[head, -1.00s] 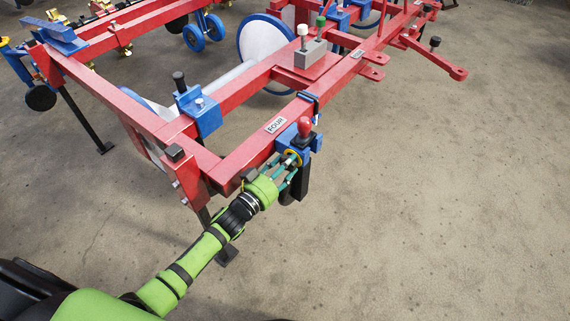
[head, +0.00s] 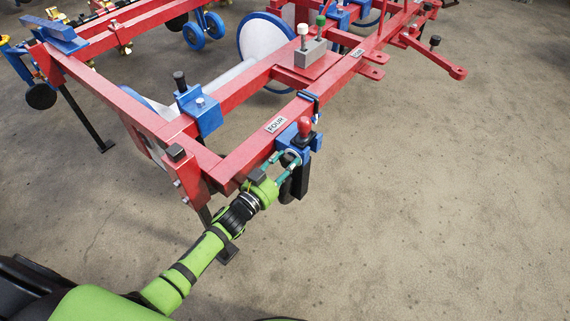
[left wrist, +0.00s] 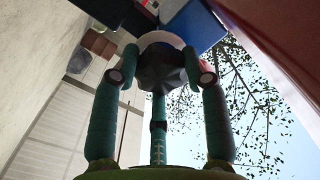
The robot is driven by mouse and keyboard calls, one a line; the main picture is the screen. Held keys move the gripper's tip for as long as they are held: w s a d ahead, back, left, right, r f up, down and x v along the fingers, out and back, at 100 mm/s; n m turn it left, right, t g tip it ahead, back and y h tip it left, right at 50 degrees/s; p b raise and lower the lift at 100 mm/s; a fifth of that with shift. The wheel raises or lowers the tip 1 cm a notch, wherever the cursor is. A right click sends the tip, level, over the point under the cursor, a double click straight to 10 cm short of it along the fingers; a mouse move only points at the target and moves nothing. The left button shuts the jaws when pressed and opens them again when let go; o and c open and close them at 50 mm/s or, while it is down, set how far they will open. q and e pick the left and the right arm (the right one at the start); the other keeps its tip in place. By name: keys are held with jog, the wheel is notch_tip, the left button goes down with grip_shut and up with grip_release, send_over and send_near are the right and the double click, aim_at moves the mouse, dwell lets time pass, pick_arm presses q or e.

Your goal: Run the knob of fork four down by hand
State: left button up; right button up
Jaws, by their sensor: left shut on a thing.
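The FOUR plate (head: 275,124) is on the red beam. In the left wrist view the left gripper (left wrist: 162,78) is shut on a dark faceted knob (left wrist: 162,68). A pale disc (left wrist: 162,39) sits behind the knob, and the blue block (left wrist: 195,25) is beyond it. In the head view the fingers mostly hide the knob. My right gripper is not in view.
The red beam (head: 235,165) runs close beside my left wrist. A dark post (head: 300,182) hangs under the blue block. Another blue block with a black knob (head: 200,110) sits on the frame behind. The floor at right is clear.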

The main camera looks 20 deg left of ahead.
pick_arm(q)
jog(key=o, duration=1.2)
jog(key=shift+w+d+r, duration=0.1)
jog(key=shift+w+r, duration=0.05)
jog(key=shift+r, duration=0.35)
jog(key=shift+c, duration=0.2)
jog(key=shift+f, duration=0.15)
jog(key=shift+s+a+f, duration=0.2)
jog(key=shift+s, duration=0.35)
jog(key=v, duration=1.1)
jog(key=shift+r, duration=0.2)
jog(key=shift+s, duration=0.1)
jog(key=v, duration=1.1)
jog(key=shift+s+a, duration=0.2)
jog(key=shift+s, duration=0.15)
